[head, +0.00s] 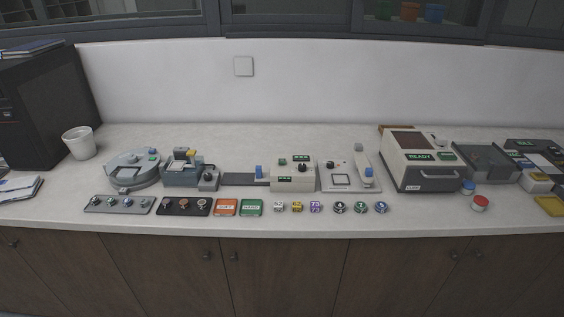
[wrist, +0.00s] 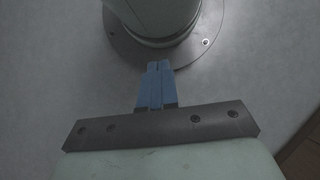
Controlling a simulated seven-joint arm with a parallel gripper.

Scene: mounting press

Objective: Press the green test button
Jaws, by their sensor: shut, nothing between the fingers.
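Several small green parts show in the head view, too small for me to read which is the test button. One green spot (head: 152,157) is on the round grey machine (head: 128,178) at the left. Another green patch (head: 282,162) is on top of the cream box (head: 291,184) in the middle, beside dark knobs. My gripper (wrist: 158,65) shows only in the wrist view, its blue fingers shut together and empty over a plain pale surface. No button shows near it there. My gripper is not in the head view.
A press-like box marked READY (head: 420,167) stands right of centre. A flat white device (head: 350,175) is left of it. Orange (head: 226,207) and green (head: 251,207) labelled trays and several small pieces line the front. A white cup (head: 78,143) stands at the left. The back counter is mostly clear.

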